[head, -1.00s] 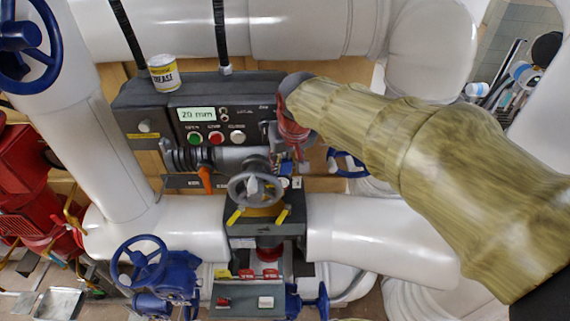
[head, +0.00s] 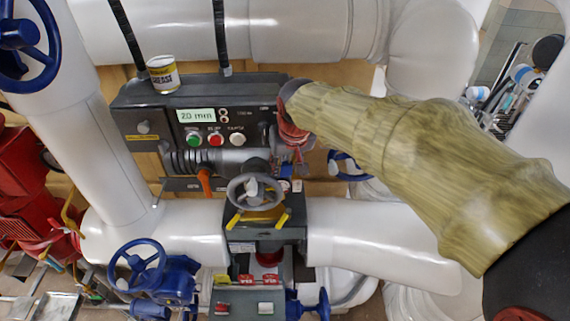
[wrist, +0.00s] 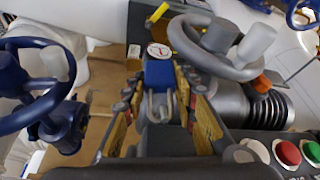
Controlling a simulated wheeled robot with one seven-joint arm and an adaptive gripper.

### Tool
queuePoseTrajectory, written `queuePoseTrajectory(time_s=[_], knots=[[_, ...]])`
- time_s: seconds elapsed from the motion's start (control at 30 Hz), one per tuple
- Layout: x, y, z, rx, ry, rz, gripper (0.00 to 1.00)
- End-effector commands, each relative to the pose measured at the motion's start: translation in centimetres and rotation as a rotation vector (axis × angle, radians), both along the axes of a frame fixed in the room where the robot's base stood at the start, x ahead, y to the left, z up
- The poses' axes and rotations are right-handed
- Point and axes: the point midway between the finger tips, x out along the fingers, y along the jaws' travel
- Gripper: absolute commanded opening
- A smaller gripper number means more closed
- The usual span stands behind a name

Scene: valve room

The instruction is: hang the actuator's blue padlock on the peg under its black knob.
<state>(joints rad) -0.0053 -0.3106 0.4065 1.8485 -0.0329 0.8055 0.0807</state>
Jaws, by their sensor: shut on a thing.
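My gripper (wrist: 162,108) is shut on the blue padlock (wrist: 159,73), whose body and pale shackle show between the two fingers in the wrist view. In the head view my gripper (head: 296,152) hangs at the right end of the dark actuator (head: 141,113), just right of its panel. The padlock is small and mostly covered there. My arm and gripper cover the panel's right end, and I cannot make out the black knob or the peg under it.
A grey handwheel (head: 243,190) stands close left of my gripper, with an orange lever (head: 205,181) beside it. A can (head: 163,73) stands on the actuator. A blue handwheel (wrist: 30,85) is left in the wrist view. A white pipe (head: 370,228) runs below.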

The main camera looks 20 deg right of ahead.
Motion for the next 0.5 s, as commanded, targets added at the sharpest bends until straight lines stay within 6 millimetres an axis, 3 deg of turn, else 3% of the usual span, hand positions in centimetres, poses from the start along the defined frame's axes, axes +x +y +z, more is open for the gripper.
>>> queuePoseTrajectory(time_s=[0.47,0.5], knots=[[0.01,0.01,0.04,0.0,0.0,0.0,0.06],[0.01,0.01,0.04,0.0,0.0,0.0,0.3]])
